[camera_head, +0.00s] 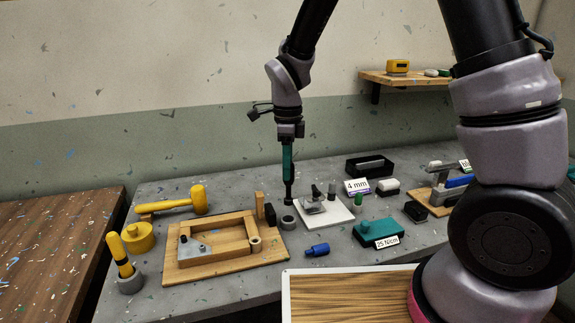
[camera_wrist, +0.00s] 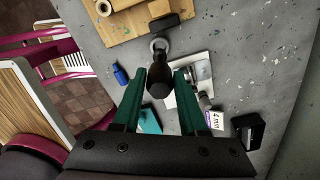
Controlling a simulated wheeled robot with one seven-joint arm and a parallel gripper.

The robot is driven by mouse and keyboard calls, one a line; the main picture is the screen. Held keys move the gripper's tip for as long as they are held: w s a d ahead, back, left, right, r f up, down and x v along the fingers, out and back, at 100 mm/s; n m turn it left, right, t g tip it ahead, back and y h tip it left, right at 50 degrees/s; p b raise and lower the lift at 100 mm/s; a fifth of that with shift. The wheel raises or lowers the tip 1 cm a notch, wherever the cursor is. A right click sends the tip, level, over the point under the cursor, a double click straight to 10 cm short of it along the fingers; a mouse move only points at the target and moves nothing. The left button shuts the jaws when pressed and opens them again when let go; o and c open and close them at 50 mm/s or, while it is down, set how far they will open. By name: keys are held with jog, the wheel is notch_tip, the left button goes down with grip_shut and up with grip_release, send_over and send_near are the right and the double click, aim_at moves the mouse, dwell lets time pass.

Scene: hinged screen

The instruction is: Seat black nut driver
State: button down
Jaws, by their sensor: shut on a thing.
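My gripper (camera_head: 288,179) points straight down over the middle of the grey workbench, with teal fingers. It is shut on the black nut driver (camera_head: 289,196), which hangs upright below the fingertips. In the wrist view the black nut driver (camera_wrist: 160,84) sits between the fingertips (camera_wrist: 160,74). A grey ring-shaped holder (camera_head: 288,223) stands on the bench just below the tool's lower end; it also shows in the wrist view (camera_wrist: 153,44). The lower end appears above the holder, and I cannot tell whether they are exactly in line.
A white plate with a grey clamp (camera_head: 325,212) is close on the right. A blue bit (camera_head: 317,250) lies in front. A teal box (camera_head: 376,231) is farther right.

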jog(key=shift+r, duration=0.15)
send_over(287, 199)
jog(key=shift+w+d+f, duration=0.1)
jog(key=shift+w+f, duration=0.05)
jog(key=shift+f, duration=1)
jog(key=shift+w+f, duration=0.15)
jog(key=shift+f, duration=1)
jog(key=shift+f, duration=0.2)
jog(key=shift+f, duration=1.5)
jog(key=shift+c, duration=1.8)
grip_release()
jog(key=shift+r, duration=0.15)
notch_tip(287, 199, up, 11)
jog(key=shift+f, duration=0.2)
jog(key=shift+r, duration=0.1)
